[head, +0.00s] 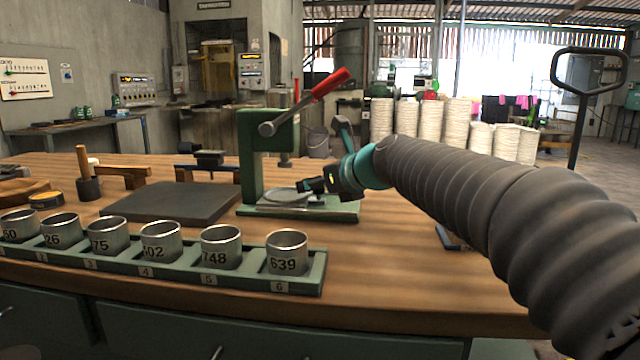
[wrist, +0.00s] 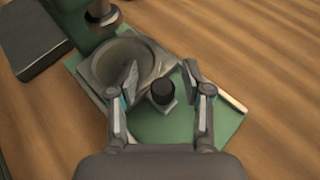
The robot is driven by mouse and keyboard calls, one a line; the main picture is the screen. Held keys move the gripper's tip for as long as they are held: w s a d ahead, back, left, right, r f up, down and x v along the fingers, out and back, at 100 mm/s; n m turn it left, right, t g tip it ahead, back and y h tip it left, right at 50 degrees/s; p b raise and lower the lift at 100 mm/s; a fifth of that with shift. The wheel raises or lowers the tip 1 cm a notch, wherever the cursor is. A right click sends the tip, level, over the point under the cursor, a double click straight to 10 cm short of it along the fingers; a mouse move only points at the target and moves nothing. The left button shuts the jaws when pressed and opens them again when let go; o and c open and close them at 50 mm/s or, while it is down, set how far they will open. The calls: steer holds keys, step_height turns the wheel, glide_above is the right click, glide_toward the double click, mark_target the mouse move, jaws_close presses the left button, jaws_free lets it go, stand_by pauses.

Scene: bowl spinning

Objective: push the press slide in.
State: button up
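The green press (head: 252,150) stands on the wooden bench, with a long lever with a red grip (head: 330,84). Its slide is a grey plate with a round dish (wrist: 106,66), lying on the green base (wrist: 225,120); it also shows in the head view (head: 283,197). The dish is out in front of the press ram (wrist: 100,14), not under it. A black knob (wrist: 163,92) stands at the slide's outer end. My gripper (wrist: 160,70) is open, with its fingers on either side of the knob. I cannot tell whether either finger touches it.
A green rack (head: 190,278) of numbered metal cups runs along the bench's front edge. A dark flat slab (head: 172,203) lies left of the press. A wooden-handled tool (head: 88,185) and wooden blocks stand farther left. Bare bench (head: 385,265) lies in front of the press.

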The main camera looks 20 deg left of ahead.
steer(key=v, duration=1.2)
